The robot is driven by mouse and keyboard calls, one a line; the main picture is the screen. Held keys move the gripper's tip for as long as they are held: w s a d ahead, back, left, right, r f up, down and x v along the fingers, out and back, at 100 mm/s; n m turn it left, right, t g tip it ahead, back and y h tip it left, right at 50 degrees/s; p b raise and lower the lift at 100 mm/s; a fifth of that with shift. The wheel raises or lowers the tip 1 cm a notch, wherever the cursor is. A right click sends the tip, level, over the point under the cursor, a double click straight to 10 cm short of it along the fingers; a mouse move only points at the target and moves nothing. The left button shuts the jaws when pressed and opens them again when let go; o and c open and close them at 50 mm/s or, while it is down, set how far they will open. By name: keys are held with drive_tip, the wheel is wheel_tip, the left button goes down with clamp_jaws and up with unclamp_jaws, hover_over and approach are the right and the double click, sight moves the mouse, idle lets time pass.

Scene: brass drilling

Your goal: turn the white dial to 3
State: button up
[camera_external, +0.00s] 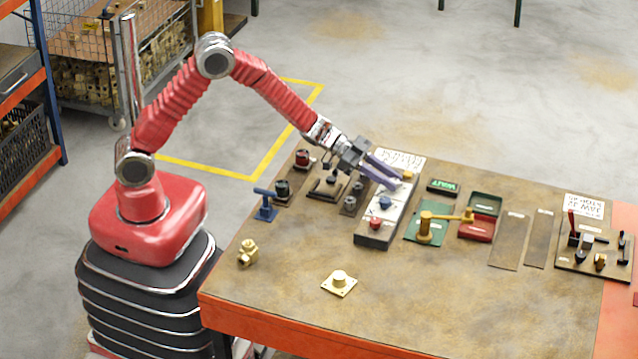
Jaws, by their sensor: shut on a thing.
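A long grey block with a white top face (397,212) stands on the bench and carries a row of small knobs. A red knob (375,222) is at its near end, a blue knob (385,202) is behind that, and a yellow knob (407,175) is at the far end. My gripper (394,181) reaches down from the upper left onto the block between the blue and yellow knobs. Its purple fingers are shut on the white dial, which they hide almost wholly. The dial's pointer and numbers cannot be read.
Dark plates with knobs (325,188) lie left of the block. A green plate with a brass lever (437,222) is close on the right, with green and red trays (480,228) beyond. A brass plate with a knob (339,281) lies in front. The bench's front right is clear.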

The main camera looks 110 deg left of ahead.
drive_tip(key=shift+w+a+m+g+h, duration=0.1)
drive_tip(key=shift+m+g+h, duration=0.15)
drive_tip(key=shift+m+h, duration=0.55)
drive_tip(key=shift+a+m+g+h, duration=0.15)
drive_tip(key=shift+m+g+h, duration=0.15)
drive_tip(key=shift+m+h, duration=0.55)
drive_tip(key=shift+w+a+m+g+h, duration=0.1)
drive_tip(key=shift+m+g+h, duration=0.15)
drive_tip(key=shift+m+h, duration=0.55)
drive_tip(key=shift+h, duration=0.25)
drive_tip(key=o, duration=1)
drive_tip(key=shift+o, duration=0.2)
drive_tip(key=shift+s, duration=0.1)
drive_tip(key=v, duration=1.3)
drive_tip(key=shift+s+a+r, duration=0.2)
drive_tip(key=shift+s, duration=0.05)
